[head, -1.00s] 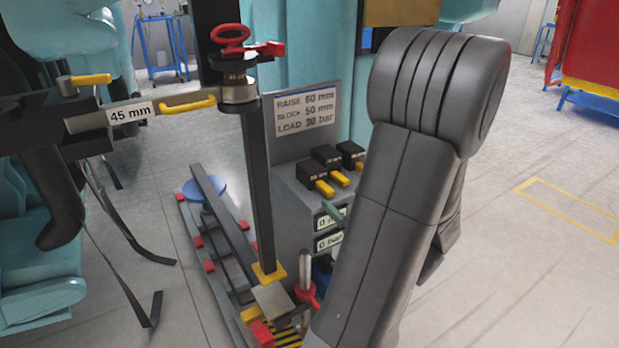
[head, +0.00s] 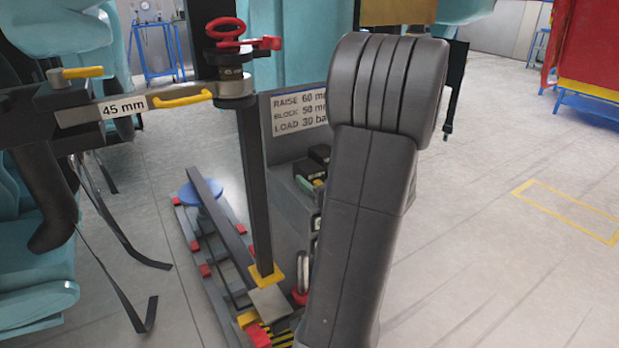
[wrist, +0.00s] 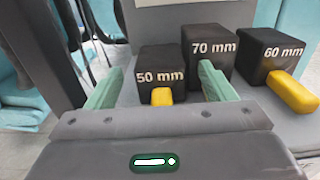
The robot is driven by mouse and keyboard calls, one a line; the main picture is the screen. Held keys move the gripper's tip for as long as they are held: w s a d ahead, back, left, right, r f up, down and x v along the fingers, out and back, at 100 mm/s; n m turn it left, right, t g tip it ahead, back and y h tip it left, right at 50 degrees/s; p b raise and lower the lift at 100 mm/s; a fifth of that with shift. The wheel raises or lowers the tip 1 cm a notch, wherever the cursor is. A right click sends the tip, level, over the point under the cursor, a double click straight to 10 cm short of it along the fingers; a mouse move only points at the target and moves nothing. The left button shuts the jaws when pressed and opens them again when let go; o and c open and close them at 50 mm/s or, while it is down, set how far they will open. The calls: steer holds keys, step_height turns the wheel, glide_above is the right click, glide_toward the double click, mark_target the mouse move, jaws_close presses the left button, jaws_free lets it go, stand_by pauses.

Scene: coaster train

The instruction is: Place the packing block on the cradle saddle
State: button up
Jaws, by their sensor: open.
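Three black packing blocks with yellow handles stand on a grey shelf: the 50 mm block (wrist: 161,75), the 70 mm block (wrist: 208,50) and the 60 mm block (wrist: 275,58). My gripper (wrist: 160,80) is open, its green fingers either side of the 50 mm block's yellow handle (wrist: 161,96); contact cannot be told. The right finger overlaps the front of the 70 mm block. In the head view, my arm hides most of the blocks and my gripper except one green fingertip. A grey plate (head: 269,301), possibly the cradle saddle, lies at the foot of the dark post.
A placard (head: 297,112) reads raise 60 mm, block 50 mm, load 30 bar, partly covered by my arm. The dark post (head: 254,185) carries a red handwheel (head: 226,27) and a bar marked 45 mm (head: 125,108). Open floor lies to the right.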

jaws_close()
step_height(320, 180, up, 10)
steer(key=p, duration=0.4)
step_height(320, 180, up, 7)
steer(key=m+t+h+p, duration=0.2)
steer(key=h+p, duration=0.1)
steer(key=p, duration=1.9)
glide_above(320, 182)
steer(key=w, duration=0.4)
steer(key=shift+s+a+m+h+p, duration=0.15)
steer(key=shift+a+m+h+p, duration=0.25)
steer(key=shift+p, duration=0.5)
steer(key=shift+d+r+m+h+p, duration=0.15)
steer(key=shift+m+h+p, duration=0.25)
steer(key=shift+p, duration=0.6)
